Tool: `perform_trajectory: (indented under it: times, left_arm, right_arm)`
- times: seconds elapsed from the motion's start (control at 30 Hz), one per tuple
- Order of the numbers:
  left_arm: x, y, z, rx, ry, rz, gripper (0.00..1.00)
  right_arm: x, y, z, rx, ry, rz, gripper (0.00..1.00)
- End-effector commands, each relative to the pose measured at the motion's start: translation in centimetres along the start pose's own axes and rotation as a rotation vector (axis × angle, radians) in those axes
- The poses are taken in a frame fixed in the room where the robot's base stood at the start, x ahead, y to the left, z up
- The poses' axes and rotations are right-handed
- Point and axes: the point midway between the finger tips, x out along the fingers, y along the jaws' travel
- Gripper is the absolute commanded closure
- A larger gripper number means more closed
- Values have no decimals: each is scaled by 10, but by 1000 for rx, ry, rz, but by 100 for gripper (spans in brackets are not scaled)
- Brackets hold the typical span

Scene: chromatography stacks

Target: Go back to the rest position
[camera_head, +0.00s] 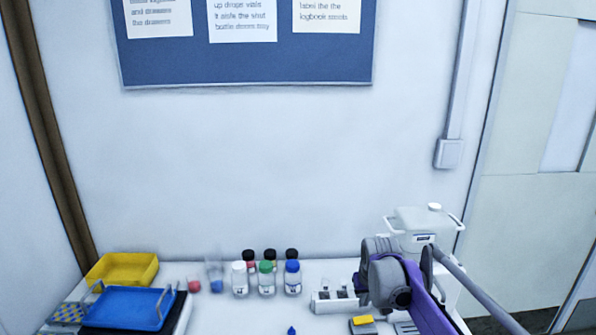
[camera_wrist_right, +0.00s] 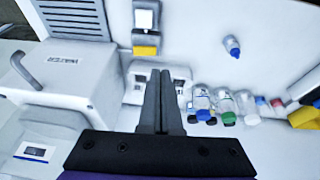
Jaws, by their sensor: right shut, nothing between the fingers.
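My right arm comes in at the lower right of the head view, over the bench's right side. My right gripper (camera_wrist_right: 159,78) shows in the right wrist view with its two dark fingers together and nothing between them. It is in the air above the bench, near a small white rack (camera_head: 334,301). In the head view the fingertips are hard to make out against the arm. My left gripper is in neither view.
Several capped bottles stand mid-bench, including a blue-capped one (camera_head: 292,279). A blue tray (camera_head: 128,308) and a yellow bin (camera_head: 122,268) sit left. A white instrument (camera_head: 425,224) stands behind my right arm. A loose blue-capped vial (camera_wrist_right: 232,46) stands apart.

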Motion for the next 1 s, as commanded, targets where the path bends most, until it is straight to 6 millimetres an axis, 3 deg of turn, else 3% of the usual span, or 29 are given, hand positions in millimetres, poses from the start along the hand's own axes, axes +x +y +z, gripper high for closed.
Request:
perform_trajectory:
  times: [0.1,0.33,0.5,0.7,0.83,1.0]
  left_arm:
    - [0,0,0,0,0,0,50]
    - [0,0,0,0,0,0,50]
    - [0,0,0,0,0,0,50]
    - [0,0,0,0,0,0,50]
    - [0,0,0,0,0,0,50]
    - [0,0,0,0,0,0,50]
  right_arm:
    - [-31,-3,44,7,24,-3,100]
    - [-67,-9,139,23,69,-7,100]
    - [-74,-15,217,33,103,-11,100]
    - [-63,-20,298,44,138,-15,100]
    - [-54,-23,330,49,151,-17,100]
    - [-49,-24,344,51,158,-18,100]
